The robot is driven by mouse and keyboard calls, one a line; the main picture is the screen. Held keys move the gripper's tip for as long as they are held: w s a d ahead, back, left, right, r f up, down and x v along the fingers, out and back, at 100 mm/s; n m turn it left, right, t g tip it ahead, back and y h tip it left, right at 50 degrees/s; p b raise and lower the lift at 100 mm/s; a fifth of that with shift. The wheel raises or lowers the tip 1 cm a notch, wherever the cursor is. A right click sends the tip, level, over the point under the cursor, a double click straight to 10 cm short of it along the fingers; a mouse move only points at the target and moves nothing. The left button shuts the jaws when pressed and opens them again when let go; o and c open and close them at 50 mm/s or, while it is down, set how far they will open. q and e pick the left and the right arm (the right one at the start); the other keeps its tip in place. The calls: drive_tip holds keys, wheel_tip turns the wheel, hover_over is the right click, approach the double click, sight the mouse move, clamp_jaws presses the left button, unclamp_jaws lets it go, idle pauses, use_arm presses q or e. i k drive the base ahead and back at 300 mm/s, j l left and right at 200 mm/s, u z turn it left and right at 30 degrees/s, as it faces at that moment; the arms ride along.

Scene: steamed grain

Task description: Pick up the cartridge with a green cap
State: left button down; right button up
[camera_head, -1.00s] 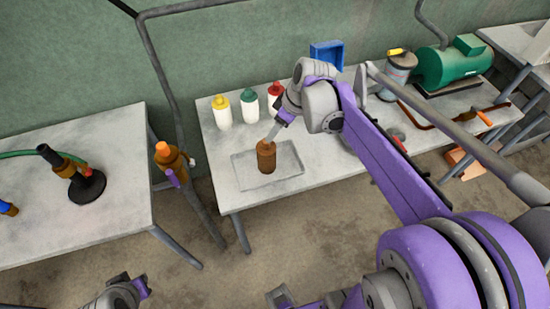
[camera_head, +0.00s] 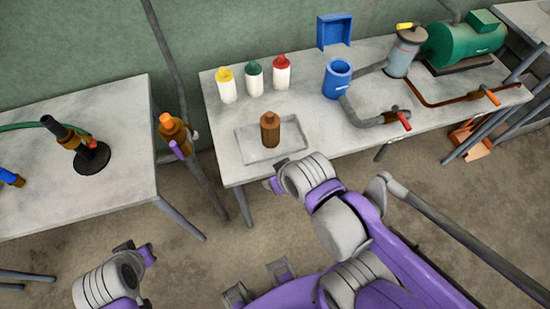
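The cartridge with a green cap (camera_head: 254,80) is white and stands upright on the middle table, between a yellow-capped cartridge (camera_head: 226,86) and a red-capped cartridge (camera_head: 282,74). No gripper touches it. My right gripper (camera_head: 272,184) is low at the table's front edge, in front of the tray and well short of the cartridges. Its fingers are mostly hidden behind its wrist. My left gripper (camera_head: 146,254) is at the lower left, over the floor and away from the tables. Its fingers are too small to read.
A brown bottle (camera_head: 270,131) stands in a shallow tray (camera_head: 245,149) in front of the cartridges. To the right are a blue cup (camera_head: 337,80), a blue bin (camera_head: 334,31), a red-handled valve (camera_head: 400,118) and a green tank (camera_head: 465,42). A gap separates the left table (camera_head: 120,180).

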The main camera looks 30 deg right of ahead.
sight(253, 71)
drive_tip(key=l, duration=0.4)
drive_tip(key=i+l+u, duration=0.15)
drive_tip(key=l, duration=0.3)
drive_tip(key=i+l, duration=0.15)
drive_tip(key=l, duration=0.15)
drive_tip(key=i+l+u, duration=0.1)
drive_tip(key=l, duration=0.2)
drive_tip(key=i+l, duration=0.2)
drive_tip(key=l+u, duration=0.05)
